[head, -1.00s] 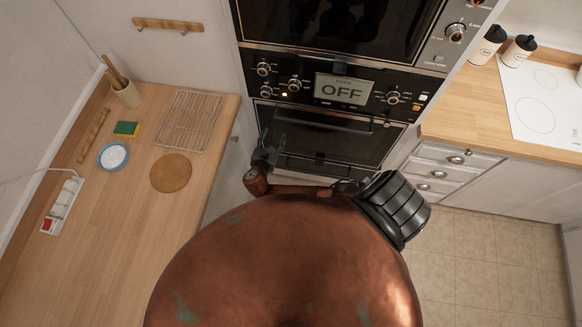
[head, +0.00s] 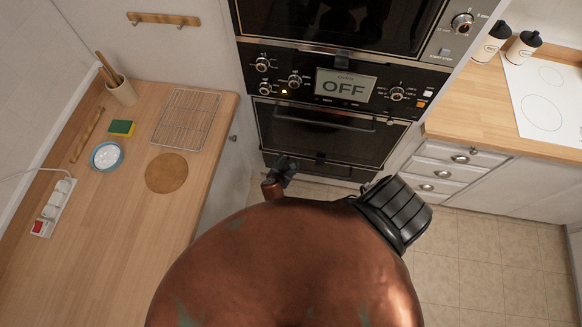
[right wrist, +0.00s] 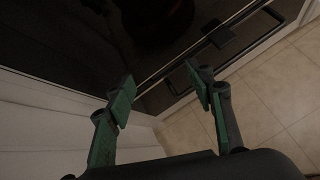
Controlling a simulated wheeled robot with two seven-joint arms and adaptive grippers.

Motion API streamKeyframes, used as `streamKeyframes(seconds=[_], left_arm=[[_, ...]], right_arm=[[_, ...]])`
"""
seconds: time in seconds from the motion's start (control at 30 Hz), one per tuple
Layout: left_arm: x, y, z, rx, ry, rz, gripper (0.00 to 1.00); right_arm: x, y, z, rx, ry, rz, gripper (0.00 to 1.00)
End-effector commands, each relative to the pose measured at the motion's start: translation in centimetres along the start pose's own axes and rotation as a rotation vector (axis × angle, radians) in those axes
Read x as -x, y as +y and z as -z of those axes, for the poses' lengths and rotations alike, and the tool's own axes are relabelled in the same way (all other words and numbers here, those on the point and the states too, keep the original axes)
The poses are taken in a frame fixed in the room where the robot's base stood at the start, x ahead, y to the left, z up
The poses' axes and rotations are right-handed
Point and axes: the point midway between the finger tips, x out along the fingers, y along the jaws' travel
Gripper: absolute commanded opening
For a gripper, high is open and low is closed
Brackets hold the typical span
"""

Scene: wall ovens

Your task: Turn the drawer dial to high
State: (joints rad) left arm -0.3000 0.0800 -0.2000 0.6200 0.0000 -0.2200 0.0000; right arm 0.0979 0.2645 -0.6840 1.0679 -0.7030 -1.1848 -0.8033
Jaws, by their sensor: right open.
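The oven control panel (head: 345,86) carries several round dials around a screen reading OFF. On its left are an upper dial (head: 262,64), a lower dial (head: 265,89) and another dial (head: 295,82) beside a small lit lamp. One more dial (head: 397,94) is right of the screen. I cannot tell which one is the drawer dial. A dark drawer (head: 335,170) is under the oven. My right gripper (head: 284,162) is below the panel, in front of the lower oven front, touching no dial. In the right wrist view its green fingers (right wrist: 160,84) are apart and empty.
A wooden counter (head: 120,250) with a wire rack (head: 185,120) is on the left. The oven door handle (head: 322,117) sticks out below the panel. Drawers (head: 440,172) and a hob (head: 545,105) are on the right. Tiled floor is free at lower right.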

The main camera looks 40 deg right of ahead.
Motion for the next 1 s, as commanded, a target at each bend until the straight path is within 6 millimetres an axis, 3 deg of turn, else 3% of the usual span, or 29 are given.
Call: streamKeyframes(seconds=[0.3,1.0], left_arm=[[-0.7,0.0,-0.1,0.0,-0.001,0.0,0.0],[-0.7,0.1,-0.1,0.0,-0.001,-0.001,0.0]], right_arm=[[-1.2,-2.1,2.0,-0.045,0.046,0.029,0.49],[-1.5,-2.8,2.5,-0.059,0.061,0.04,0.49]])
